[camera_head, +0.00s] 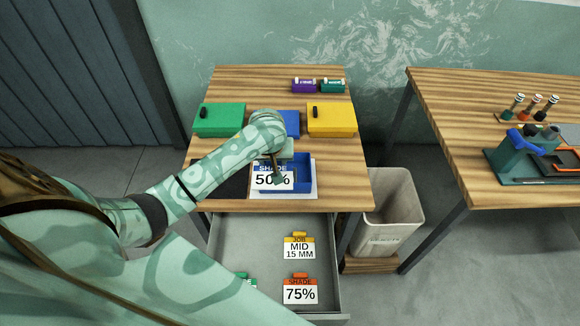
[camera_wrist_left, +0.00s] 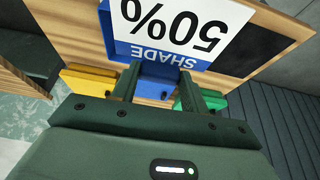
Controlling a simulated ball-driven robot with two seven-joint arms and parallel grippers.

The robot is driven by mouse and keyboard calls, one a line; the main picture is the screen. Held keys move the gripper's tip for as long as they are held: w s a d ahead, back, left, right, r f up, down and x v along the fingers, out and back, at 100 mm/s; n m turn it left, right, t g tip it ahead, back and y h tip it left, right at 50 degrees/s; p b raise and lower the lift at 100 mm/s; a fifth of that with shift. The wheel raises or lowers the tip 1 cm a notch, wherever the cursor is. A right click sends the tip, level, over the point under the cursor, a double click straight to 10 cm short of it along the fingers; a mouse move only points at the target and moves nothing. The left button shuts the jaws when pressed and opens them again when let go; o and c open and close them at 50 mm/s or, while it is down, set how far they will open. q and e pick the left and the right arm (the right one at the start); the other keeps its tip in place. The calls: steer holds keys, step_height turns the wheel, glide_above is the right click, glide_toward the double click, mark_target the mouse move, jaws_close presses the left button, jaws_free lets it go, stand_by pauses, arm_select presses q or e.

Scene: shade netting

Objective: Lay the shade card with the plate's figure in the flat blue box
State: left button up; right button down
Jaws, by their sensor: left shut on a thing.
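A white shade card (camera_head: 271,181) with a blue band reads "SHADE 50%". My left gripper (camera_head: 276,160) is shut on it, and the wrist view shows the card (camera_wrist_left: 185,25) beyond the fingers (camera_wrist_left: 157,82). The flat blue box (camera_head: 300,184) lies open on a white sheet at the table's front. The card overlaps its left and front part; I cannot tell whether it touches the floor of the box. Another shade card, "SHADE 75%" (camera_head: 300,291), lies in the open drawer. I cannot make out a plate with a figure. My right gripper is not in view.
The drawer (camera_head: 228,245) also holds a "MID 15 MM" card (camera_head: 299,248) and a green-banded card (camera_head: 246,281), partly hidden by my arm. Green (camera_head: 219,120), blue (camera_head: 291,121) and yellow (camera_head: 332,119) boxes stand behind. A bin (camera_head: 395,205) stands right of the table.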

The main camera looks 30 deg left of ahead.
arm_select(q)
steer(key=w+a+f+b, duration=0.1)
steer(key=w+f+b, duration=0.1)
steer(key=w, duration=0.1)
steer(key=w+a+f+b, duration=0.1)
steer(key=w+f+b, duration=0.1)
steer(key=w+f, duration=0.1)
steer(key=w+a+f+b, duration=0.1)
steer(key=w+f+b, duration=0.1)
steer(key=w+f, duration=0.1)
steer(key=shift+w+a+f, duration=0.2)
steer(key=shift+w+a, duration=0.1)
steer(key=shift+a, duration=0.05)
step_height(320, 180, down, 3)
steer(key=shift+w+f+b, duration=0.1)
steer(key=shift+f+b, duration=0.05)
steer(key=shift+b, duration=0.8)
steer(key=shift+f, duration=0.2)
steer(key=o, duration=1)
steer(key=shift+c, duration=0.2)
